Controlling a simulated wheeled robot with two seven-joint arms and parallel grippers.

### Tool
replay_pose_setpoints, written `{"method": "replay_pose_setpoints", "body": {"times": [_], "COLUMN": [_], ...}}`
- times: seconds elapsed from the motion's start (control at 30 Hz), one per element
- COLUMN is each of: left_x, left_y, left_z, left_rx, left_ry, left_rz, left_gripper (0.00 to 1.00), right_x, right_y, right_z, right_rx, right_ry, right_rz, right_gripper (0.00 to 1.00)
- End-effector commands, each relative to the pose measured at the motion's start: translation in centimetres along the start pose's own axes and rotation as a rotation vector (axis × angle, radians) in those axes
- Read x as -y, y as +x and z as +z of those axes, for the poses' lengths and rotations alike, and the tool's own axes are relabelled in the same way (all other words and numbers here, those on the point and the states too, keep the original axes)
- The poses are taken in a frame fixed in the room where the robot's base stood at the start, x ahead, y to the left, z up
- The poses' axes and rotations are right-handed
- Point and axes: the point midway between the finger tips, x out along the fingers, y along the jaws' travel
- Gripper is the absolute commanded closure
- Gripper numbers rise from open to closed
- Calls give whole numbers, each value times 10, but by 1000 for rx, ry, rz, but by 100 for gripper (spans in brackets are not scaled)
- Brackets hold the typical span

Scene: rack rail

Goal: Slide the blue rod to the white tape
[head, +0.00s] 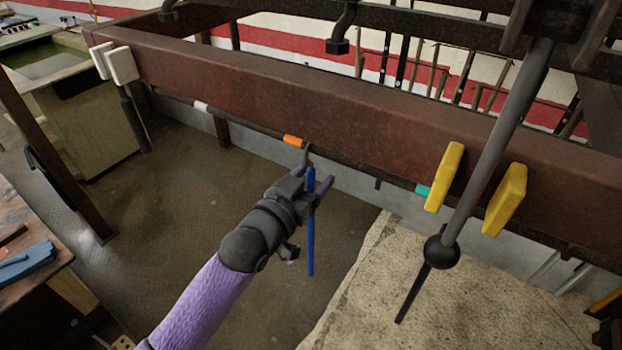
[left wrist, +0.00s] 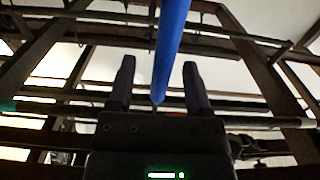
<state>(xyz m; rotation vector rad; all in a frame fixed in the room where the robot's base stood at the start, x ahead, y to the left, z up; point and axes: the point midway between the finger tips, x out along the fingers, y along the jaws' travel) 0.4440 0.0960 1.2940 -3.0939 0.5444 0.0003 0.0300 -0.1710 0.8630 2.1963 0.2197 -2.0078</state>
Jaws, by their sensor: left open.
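The blue rod (head: 311,235) hangs upright from a hook on the rail under the brown beam, just right of an orange tape band (head: 293,140). The white tape (head: 201,107) is on the same rail, farther left. My left gripper (head: 313,181) is open at the rod's upper part; the rod's top is partly hidden by it. In the left wrist view the rod (left wrist: 173,40) runs between the two open fingers (left wrist: 159,80), apart from both. My right gripper is not in view.
A teal band (head: 423,190) is on the rail to the right. Yellow pads (head: 445,177) and white pads (head: 123,65) sit on the beam (head: 250,90). A grey bar with a black ball (head: 441,252) stands in the right foreground. The rail between orange and white bands looks clear.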

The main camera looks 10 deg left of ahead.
Motion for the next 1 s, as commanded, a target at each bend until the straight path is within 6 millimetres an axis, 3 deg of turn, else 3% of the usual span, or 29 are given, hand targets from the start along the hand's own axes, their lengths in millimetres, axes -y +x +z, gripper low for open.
{"method": "replay_pose_setpoints", "body": {"times": [1.0], "left_x": [64], "left_y": [0], "left_z": [2], "left_rx": [-1], "left_ry": [3], "left_rz": [1], "left_gripper": [35], "right_x": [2], "right_y": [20], "right_z": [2], "right_rx": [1], "right_ry": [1], "right_rz": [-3], "right_gripper": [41]}}
